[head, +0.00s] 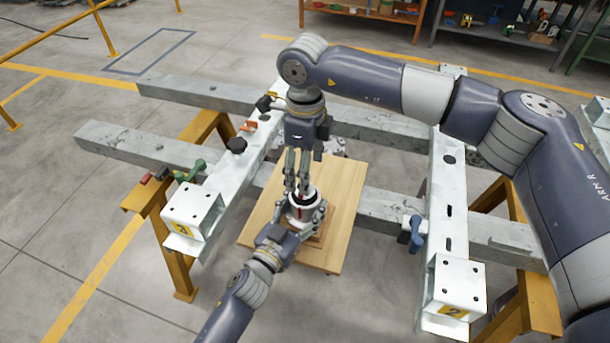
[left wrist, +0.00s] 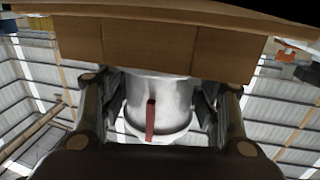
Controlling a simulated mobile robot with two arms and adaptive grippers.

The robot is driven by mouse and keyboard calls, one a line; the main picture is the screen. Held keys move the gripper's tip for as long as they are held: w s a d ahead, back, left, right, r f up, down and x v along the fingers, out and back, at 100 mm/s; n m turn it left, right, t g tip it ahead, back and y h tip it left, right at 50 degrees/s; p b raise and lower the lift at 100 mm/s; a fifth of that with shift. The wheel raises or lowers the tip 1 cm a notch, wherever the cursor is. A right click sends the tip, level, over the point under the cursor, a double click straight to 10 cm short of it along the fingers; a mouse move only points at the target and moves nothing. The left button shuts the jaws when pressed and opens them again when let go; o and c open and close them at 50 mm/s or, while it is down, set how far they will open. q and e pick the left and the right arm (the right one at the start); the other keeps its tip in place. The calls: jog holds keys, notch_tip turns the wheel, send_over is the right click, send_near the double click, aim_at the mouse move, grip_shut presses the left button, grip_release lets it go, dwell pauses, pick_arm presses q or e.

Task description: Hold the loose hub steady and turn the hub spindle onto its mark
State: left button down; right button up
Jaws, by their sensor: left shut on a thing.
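The loose hub (head: 301,213) is a pale, round body on a wooden block on the light wooden board. My left gripper (head: 306,217) comes in from the front and is shut around its side. In the left wrist view the hub (left wrist: 172,100) sits between the two fingers, with a red mark (left wrist: 151,120) running along its wall. My right gripper (head: 299,188) points straight down over the hub top, its fingers close together. The hub spindle is hidden at those fingertips, so I cannot tell whether they grip it.
The wooden board (head: 345,205) lies between two pale steel beams (head: 447,205) across grey rails. A green-handled clamp (head: 190,171) and a black knob (head: 236,145) are on the left; a blue-handled clamp (head: 416,236) is on the right. Shelves (head: 365,10) stand far behind.

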notch_tip(320, 180, up, 8)
jog(key=shift+r, duration=0.15)
dwell(0.3)
pick_arm(q)
jog(key=shift+c, duration=2.3)
grip_release()
jog(key=shift+s, duration=0.1)
